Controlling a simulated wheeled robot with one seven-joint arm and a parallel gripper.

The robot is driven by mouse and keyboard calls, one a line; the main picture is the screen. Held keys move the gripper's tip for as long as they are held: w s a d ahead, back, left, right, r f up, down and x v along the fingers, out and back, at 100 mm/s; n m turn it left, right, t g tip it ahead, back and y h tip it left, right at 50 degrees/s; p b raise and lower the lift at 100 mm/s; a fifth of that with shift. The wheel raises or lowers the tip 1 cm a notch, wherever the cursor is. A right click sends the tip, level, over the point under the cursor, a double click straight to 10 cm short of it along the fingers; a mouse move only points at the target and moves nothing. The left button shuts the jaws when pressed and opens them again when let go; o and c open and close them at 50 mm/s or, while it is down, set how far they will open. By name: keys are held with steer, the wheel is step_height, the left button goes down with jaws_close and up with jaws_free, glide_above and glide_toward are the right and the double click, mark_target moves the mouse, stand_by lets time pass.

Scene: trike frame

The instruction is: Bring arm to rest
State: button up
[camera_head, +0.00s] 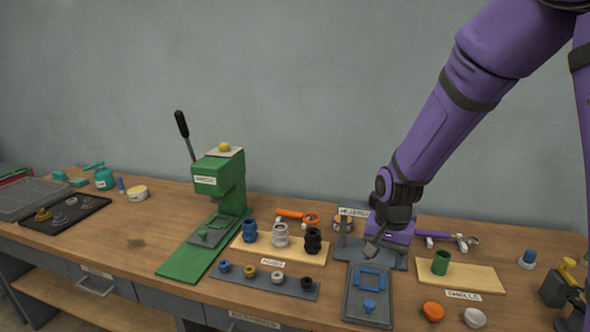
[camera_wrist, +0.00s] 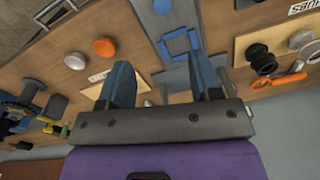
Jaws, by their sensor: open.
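My purple arm reaches in from the upper right in the head view. My gripper (camera_head: 374,246) hangs over the workbench (camera_head: 130,222), above the back of a grey plate. In the wrist view my gripper (camera_wrist: 164,75) has its two blue-grey fingers spread wide with nothing held between them. Past the fingers lie a grey plate (camera_head: 357,308) with a blue square frame (camera_head: 370,279) and a small blue knob (camera_head: 369,305). The gripper is apart from these. The fingertips are small and partly hidden in the head view.
A green press (camera_head: 222,185) stands left of the middle. A board of blue, white and black hubs (camera_head: 281,236) lies left of my gripper, a board with a green cylinder (camera_head: 440,262) right of it. Orange (camera_head: 433,311) and white (camera_head: 474,317) caps sit at the front. Space above is clear.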

steer(key=s+d+r+n+t, duration=0.2)
steer(key=s+d+r+n, duration=0.1)
steer(key=s+r, duration=0.8)
steer(key=s+d+r+n+t, duration=0.2)
steer(key=s+d+r, duration=0.3)
steer(key=s+r, duration=0.6)
steer(key=shift+r+n+t, duration=0.4)
steer(key=shift+r+n, duration=0.1)
steer(key=shift+r, duration=0.3)
steer(key=shift+s, duration=0.1)
